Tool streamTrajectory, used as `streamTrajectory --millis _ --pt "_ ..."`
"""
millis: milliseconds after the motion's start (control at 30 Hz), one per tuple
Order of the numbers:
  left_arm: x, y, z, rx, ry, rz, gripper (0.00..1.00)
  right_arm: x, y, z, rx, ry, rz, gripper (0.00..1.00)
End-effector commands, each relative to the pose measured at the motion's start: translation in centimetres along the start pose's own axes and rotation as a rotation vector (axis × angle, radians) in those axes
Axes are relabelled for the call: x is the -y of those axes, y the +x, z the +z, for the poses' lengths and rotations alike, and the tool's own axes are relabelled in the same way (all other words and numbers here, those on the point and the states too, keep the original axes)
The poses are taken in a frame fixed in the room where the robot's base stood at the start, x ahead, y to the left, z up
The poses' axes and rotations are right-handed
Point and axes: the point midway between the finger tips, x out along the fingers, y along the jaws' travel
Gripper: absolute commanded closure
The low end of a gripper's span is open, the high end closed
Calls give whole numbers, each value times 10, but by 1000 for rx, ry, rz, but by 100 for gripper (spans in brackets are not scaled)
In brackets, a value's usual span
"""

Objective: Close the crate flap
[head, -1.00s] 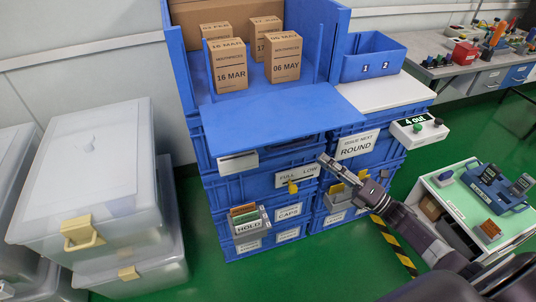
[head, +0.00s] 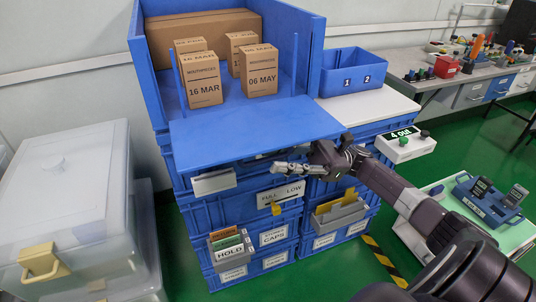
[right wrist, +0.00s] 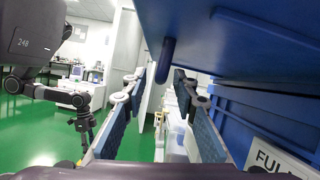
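The crate flap (head: 255,132) is a flat blue panel folded down level at the open front of the top blue crate (head: 318,55). In the right wrist view its underside (right wrist: 245,45) fills the upper right, with a rounded blue peg (right wrist: 166,60) near its edge. My right gripper (head: 276,169) is just below the flap's front edge, fingers pointing left. In the right wrist view its two padded fingers (right wrist: 160,118) stand apart with nothing held between them. My left arm shows at the left of that view, its gripper (right wrist: 86,128) hanging down, too small to read.
Several brown cartons (head: 205,88) stand inside the crate behind the flap. Blue drawers with labels and a HOLD card holder (head: 228,250) are below. A two-slot blue bin (head: 355,72) stands to the right. A translucent lidded box (head: 70,190) stands at the left.

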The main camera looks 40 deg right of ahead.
Motion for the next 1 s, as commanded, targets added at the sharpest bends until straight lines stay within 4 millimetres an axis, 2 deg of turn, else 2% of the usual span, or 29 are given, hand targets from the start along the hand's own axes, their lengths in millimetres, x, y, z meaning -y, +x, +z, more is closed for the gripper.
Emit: streamTrajectory --millis 100,200,533,767,1000 --pt "-1 10 3 8 1 1 60 0 16 1 0 1 1 73" --pt "-1 16 5 10 1 2 60 0 23 0 0 1 0 73" --pt "-1 20 6 10 2 2 60 0 27 0 1 2 -2 73" --pt "-2 20 6 11 2 2 60 0 27 0 1 2 -2 99" --pt "-2 20 6 11 2 3 60 0 26 0 1 2 -2 100"
